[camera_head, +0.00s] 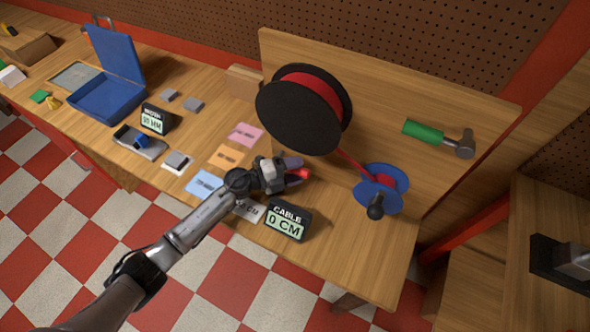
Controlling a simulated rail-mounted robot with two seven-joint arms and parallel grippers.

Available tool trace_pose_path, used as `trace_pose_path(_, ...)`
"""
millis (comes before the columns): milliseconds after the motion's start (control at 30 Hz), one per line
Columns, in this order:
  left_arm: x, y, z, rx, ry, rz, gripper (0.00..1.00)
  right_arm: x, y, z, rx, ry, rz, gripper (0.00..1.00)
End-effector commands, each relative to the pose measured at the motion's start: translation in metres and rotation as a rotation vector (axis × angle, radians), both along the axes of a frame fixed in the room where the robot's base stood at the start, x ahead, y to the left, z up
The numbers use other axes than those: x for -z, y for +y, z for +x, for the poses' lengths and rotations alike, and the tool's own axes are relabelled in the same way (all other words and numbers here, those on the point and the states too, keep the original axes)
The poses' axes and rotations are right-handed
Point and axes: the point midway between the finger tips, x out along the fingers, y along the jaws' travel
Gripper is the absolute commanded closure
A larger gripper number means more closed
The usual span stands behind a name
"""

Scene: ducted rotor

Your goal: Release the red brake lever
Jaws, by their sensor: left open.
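A small red part (303,173), which looks like the brake lever, shows at the fingertips of my left gripper (296,171). The gripper is open, with one finger on each side of the red part as seen from here. I cannot tell whether they touch it. The gripper hides most of the lever and its mount. A large black reel (298,115) wound with red cable stands behind it. The red cable runs down to a small blue spool (381,188) with a black knob (375,211). My right gripper is not in view.
A display reading "CABLE 0 CM" (287,220) stands just in front of the gripper. Coloured cards (224,156) lie to the left. A second display (155,119) and an open blue case (107,97) stand further left. A green-handled hammer (424,131) is on the back board.

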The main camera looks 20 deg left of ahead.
Motion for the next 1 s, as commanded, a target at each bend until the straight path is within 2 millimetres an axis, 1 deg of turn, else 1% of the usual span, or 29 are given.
trace_pose_path(233,-0.0001,-0.0004,0.0002,0.0,0.0,0.0,0.45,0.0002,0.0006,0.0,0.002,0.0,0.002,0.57)
trace_pose_path(800,-0.0001,-0.0002,0.0001,0.0,0.0,0.0,1.0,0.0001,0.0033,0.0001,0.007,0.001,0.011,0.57)
trace_pose_path(1000,-0.0003,-0.0001,0.0001,0.0,0.001,0.001,1.0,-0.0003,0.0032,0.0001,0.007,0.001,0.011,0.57)
